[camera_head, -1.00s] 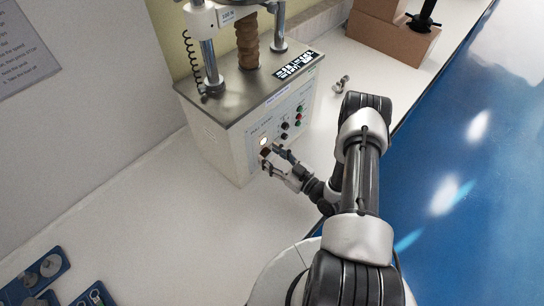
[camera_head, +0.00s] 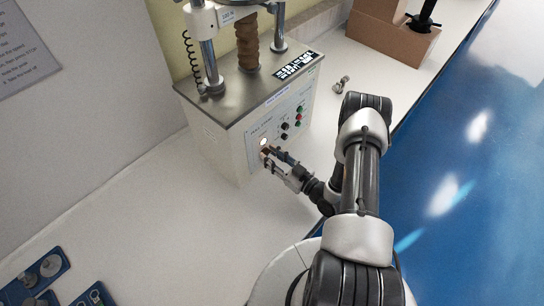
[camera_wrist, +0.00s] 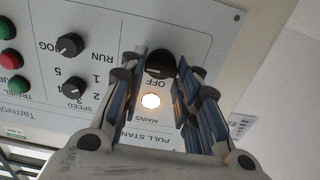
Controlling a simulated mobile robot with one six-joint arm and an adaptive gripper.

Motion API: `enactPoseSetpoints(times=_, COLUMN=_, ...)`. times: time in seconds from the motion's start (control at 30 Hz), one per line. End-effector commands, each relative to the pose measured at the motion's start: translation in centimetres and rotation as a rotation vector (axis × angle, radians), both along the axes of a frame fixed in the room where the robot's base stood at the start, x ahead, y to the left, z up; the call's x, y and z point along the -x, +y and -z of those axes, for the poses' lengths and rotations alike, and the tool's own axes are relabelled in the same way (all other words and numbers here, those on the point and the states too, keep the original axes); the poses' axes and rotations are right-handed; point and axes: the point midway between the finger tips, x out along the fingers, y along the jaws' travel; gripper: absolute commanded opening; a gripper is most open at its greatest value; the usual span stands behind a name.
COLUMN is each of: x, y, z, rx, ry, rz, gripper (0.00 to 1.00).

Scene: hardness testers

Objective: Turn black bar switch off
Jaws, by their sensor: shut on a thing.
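The black bar switch (camera_wrist: 159,66) is a round dark knob on the tester's pale front panel, with an "OFF" label beside it in the wrist view. My gripper (camera_wrist: 162,78) has its fingers on both sides of the switch and is shut on it. In the head view my gripper (camera_head: 269,154) reaches the lower left of the panel, and its fingers hide the switch there. The round mains lamp (camera_wrist: 151,101) glows close to the switch, and it also shows in the head view (camera_head: 263,142). The switch's exact bar angle is hard to tell.
The hardness tester (camera_head: 222,150) stands on the white worktop (camera_head: 150,215). A speed knob (camera_wrist: 70,45) and red and green buttons (camera_wrist: 9,58) share the panel. A small metal part (camera_head: 342,84) and cardboard boxes (camera_head: 385,37) lie to the right. Blue trays (camera_head: 45,270) lie front left.

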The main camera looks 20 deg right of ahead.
Motion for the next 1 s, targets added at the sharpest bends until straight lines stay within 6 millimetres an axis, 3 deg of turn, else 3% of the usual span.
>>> enactPoseSetpoints(times=0.37, x=0.03, y=0.07, z=0.10, rx=0.144, ry=-0.058, rz=0.000, gripper=0.06)
enactPoseSetpoints(times=1.0, x=0.11, y=0.28, z=0.29, rx=0.693, ry=-0.284, rz=0.000, gripper=0.06)
